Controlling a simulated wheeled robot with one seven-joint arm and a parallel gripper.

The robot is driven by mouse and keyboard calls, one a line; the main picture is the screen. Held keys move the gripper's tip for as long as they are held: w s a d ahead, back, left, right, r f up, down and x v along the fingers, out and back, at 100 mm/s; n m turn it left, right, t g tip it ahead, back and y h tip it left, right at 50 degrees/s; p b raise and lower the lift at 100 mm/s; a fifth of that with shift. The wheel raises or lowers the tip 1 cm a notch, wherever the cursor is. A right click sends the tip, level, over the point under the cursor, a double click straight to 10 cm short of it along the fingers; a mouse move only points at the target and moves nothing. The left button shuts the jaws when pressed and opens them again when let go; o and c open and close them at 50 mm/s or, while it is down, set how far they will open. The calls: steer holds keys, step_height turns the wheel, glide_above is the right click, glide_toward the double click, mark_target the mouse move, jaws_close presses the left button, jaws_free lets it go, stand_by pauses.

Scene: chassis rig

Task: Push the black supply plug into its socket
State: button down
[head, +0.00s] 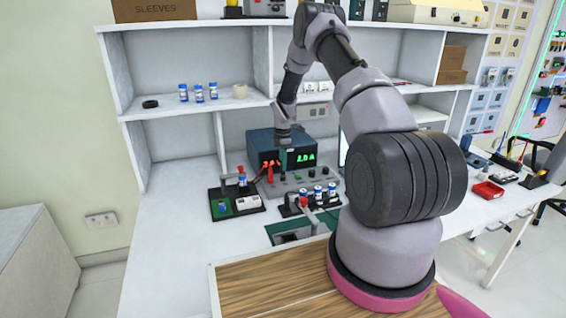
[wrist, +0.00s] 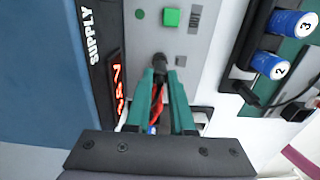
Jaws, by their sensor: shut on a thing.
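The blue supply box (head: 262,140) stands on the bench under the shelf, with a lit display. Its side, marked SUPPLY (wrist: 92,35), fills the left of the wrist view. My gripper (head: 284,158) is in front of the supply, pointing down over the grey panel (head: 300,182). In the wrist view, the green fingers of my gripper (wrist: 161,78) are shut on the black plug (wrist: 159,61), which shows at the fingertips over the grey panel. The socket under it is hidden, and I cannot tell how far in the plug is. A red lead (wrist: 155,108) shows between the fingers.
A black holder with several blue-and-white cylinders (head: 318,191) stands right of the panel; they show numbered in the wrist view (wrist: 290,22). A green button (wrist: 171,17) is on the panel. A small tray (head: 236,204) is at left. Bench at far left is clear.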

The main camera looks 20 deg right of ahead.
steer(key=shift+f, duration=0.4)
steer(key=c, duration=0.7)
jaws_free()
step_height(320, 180, up, 11)
